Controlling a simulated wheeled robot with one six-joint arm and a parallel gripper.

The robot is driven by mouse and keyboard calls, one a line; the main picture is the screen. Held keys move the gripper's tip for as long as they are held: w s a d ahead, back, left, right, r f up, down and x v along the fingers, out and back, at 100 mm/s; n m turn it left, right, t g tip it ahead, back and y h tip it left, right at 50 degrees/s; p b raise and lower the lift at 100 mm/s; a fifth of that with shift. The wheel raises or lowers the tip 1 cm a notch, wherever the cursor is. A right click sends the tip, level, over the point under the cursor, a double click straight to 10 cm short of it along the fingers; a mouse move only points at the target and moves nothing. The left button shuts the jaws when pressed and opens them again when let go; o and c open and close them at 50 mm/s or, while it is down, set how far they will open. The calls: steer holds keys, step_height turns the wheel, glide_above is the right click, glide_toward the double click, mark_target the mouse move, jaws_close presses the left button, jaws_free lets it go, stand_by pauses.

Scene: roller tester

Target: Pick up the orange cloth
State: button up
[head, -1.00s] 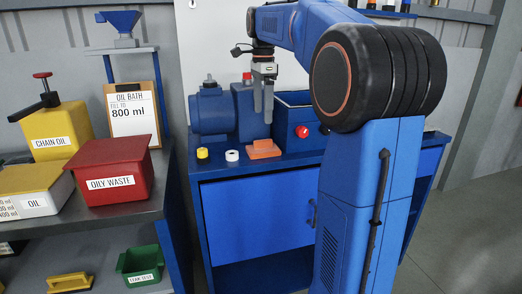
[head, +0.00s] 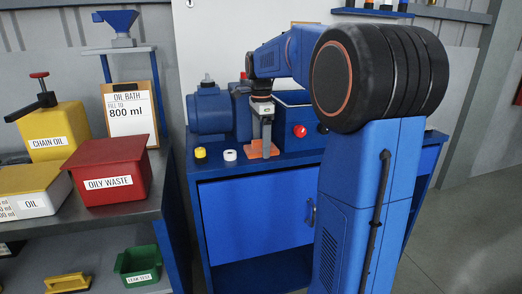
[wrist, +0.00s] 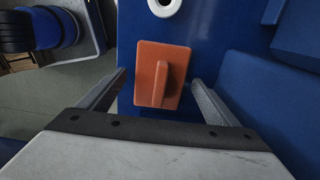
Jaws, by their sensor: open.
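The orange cloth (head: 252,152) lies on the blue cabinet top near its front edge. In the wrist view the cloth (wrist: 146,78) is a flat orange rectangle with a raised ridge standing up along its middle. My gripper (head: 266,151) points down over the cloth and hides part of it in the head view. In the wrist view my gripper's (wrist: 158,80) fingers are spread, one on each side of the cloth, with gaps between them and it. The gripper is empty. How high the fingertips are above the cabinet top is hard to tell.
A white ring (head: 230,155) and a yellow cap (head: 200,152) stand left of the cloth. A blue motor-like machine (head: 210,113) is behind, and a blue box with a red button (head: 300,131) is to the right. A red oily-waste bin (head: 107,172) stands on the left bench.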

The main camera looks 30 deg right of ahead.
steer(key=shift+f, duration=0.25)
steer(key=c, duration=1.1)
steer(key=shift+c, duration=0.2)
step_height(320, 180, up, 10)
steer(key=shift+r, duration=0.1)
steer(key=shift+o, duration=0.5)
